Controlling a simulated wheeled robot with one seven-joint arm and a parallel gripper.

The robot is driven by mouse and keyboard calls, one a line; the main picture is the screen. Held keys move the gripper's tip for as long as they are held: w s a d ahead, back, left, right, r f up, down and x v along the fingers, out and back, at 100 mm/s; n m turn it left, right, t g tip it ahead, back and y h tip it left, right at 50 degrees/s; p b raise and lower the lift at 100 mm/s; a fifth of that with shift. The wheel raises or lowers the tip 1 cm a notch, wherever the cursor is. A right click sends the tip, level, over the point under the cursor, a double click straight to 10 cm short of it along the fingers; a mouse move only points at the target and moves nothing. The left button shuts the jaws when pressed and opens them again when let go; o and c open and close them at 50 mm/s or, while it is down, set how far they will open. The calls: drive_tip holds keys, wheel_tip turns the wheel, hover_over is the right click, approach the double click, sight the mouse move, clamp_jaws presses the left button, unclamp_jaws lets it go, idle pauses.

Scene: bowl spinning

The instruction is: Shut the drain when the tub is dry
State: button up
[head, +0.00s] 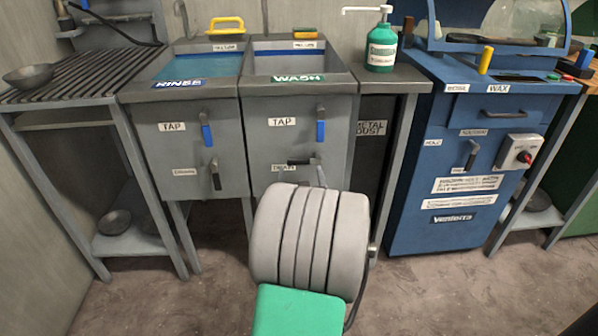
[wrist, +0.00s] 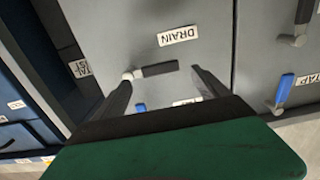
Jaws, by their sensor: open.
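The wash tub (head: 300,83) has a pale grey inside, with no water visible in the part I see. Its drain lever (head: 299,162) has a dark handle lying sideways from a silver pivot. In the wrist view the drain lever (wrist: 158,70) lies beneath the "DRAIN" label (wrist: 178,36). My gripper (wrist: 162,76) is open, one finger on each side of the lever; I cannot tell whether either touches it. In the head view my arm hides most of the gripper. The wash tap lever (head: 320,130) is blue and points down.
A green pump bottle (head: 381,48) stands right of the wash tub. A blue wax cabinet (head: 460,215) stands farther right. Floor is bare in front.

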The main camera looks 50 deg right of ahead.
sight(298, 162)
drive_tip(key=x, duration=0.4)
drive_tip(key=shift+w, duration=0.1)
clamp_jaws()
idle(0.8)
